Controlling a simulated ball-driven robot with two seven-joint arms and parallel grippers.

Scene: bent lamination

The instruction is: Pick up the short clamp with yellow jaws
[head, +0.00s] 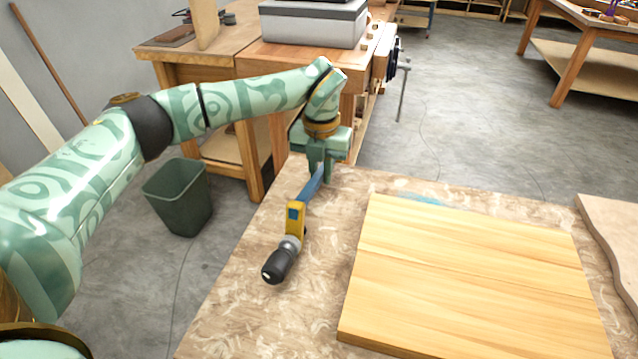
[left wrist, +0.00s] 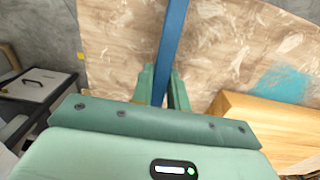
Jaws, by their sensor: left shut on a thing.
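The short clamp (head: 295,215) has a blue bar, a yellow jaw and a black handle. In the head view it is at the left part of the work table, with its handle towards me. My left gripper (head: 318,172) is shut on the far part of its blue bar. In the left wrist view the blue bar (left wrist: 173,38) runs up from between the fingers of the left gripper (left wrist: 163,88). The bar's far end is hidden by the gripper. I cannot tell whether the clamp touches the table. My right gripper is not in view.
A light wood panel (head: 470,275) lies on the work table (head: 225,320) right of the clamp. A wavy-edged board (head: 612,225) is at the far right. A green bin (head: 180,198) stands on the floor at left. A wooden bench (head: 200,62) with a grey box (head: 312,24) stands behind.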

